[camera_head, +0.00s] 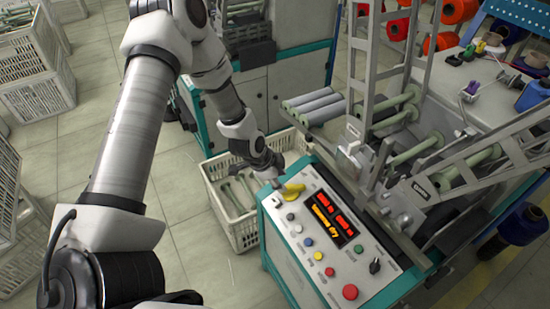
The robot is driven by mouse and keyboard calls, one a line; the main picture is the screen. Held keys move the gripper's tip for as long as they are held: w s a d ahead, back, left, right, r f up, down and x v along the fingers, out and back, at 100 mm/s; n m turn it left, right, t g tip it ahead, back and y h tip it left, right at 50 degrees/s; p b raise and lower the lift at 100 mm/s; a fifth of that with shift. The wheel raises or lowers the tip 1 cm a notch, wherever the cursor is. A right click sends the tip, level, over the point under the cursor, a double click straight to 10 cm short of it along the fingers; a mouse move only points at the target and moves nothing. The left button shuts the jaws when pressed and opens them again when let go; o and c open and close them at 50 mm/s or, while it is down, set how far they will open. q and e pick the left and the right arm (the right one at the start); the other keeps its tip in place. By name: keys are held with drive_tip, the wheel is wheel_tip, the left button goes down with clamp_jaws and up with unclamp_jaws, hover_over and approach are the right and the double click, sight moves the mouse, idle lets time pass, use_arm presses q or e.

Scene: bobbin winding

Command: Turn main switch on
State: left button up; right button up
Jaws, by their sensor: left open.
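The control panel (291,225) of the winding machine has a lit red and yellow display, several coloured buttons and a black rotary knob (375,266) at its right. A yellow handle-like part (293,188) sits at the panel's upper left corner; it may be the main switch, but no label is readable. My left gripper (276,181) is open, just to the left of the yellow part and above the panel's corner. I cannot tell whether they touch. Its fingers are small and partly hidden by the wrist. My right gripper is not in view.
A red mushroom button (350,292) is at the panel's near end. A white crate (232,225) with bobbins stands on the floor left of the machine. Bobbins and a metal frame (408,95) rise behind the panel.

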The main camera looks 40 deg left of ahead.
use_arm(q)
drive_tip(key=shift+v, duration=2.35)
drive_tip(key=shift+s+f, duration=0.1)
drive_tip(key=shift+s, duration=0.05)
drive_tip(key=s+d+f+n+g, duration=0.1)
drive_tip(key=s+d+f+n, duration=0.2)
drive_tip(key=s, duration=0.4)
drive_tip(key=s+d+f+n+g+y, duration=0.1)
drive_tip(key=s+d+f+n+g, duration=0.1)
drive_tip(key=s+d+f+n, duration=0.2)
drive_tip(key=s+d+f+n+g+y, duration=0.1)
drive_tip(key=s+d+f+n, duration=0.2)
drive_tip(key=s+f, duration=0.4)
drive_tip(key=s+n, duration=0.1)
drive_tip(key=s, duration=0.4)
drive_tip(key=shift+s+d+g, duration=0.2)
drive_tip(key=shift+g, duration=0.1)
